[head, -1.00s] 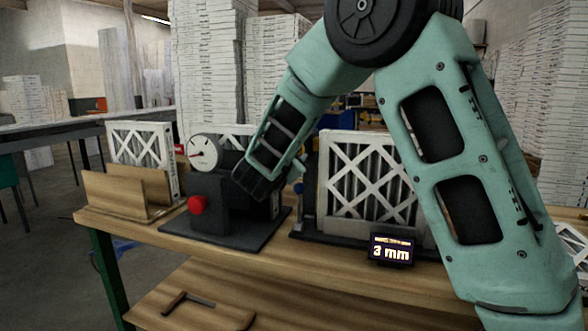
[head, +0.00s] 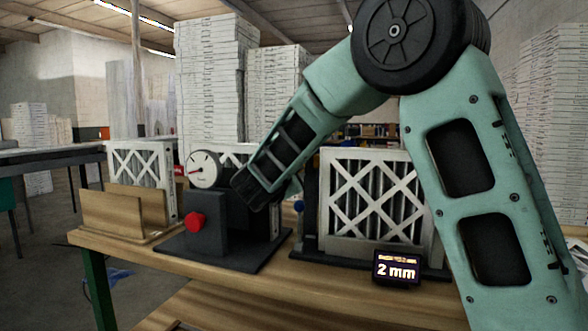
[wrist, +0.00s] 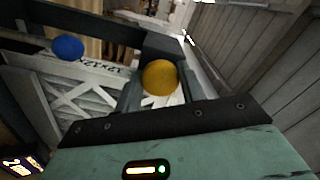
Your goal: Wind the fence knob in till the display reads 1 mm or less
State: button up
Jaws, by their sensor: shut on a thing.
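The display (head: 397,269) on the bench's front edge reads 2 mm; part of it also shows in the wrist view (wrist: 20,164). A round yellow knob (wrist: 159,77) sits between the fingers of my gripper (wrist: 160,82), which is shut on it. In the head view the fingertips and this knob are hidden behind my arm and the black fixture. A blue knob (wrist: 68,47) stands apart to the left in the wrist view; it also shows in the head view (head: 299,207). A boxed filter (head: 370,205) stands upright behind the display.
A black fixture (head: 228,248) with a red button (head: 194,223) and a dial gauge (head: 205,170) stands left of my gripper. A wooden holder (head: 125,213) with a filter is at the bench's left end. Tall stacks of boxes (head: 212,90) rise behind.

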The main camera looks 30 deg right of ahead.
jog(key=o, duration=1)
jog(key=shift+c, duration=0.2)
jog(key=b+v, duration=0.1)
jog(key=v, duration=1.6)
jog(key=shift+a+b, duration=0.2)
jog(key=shift+b, duration=0.1)
jog(key=shift+s, duration=0.1)
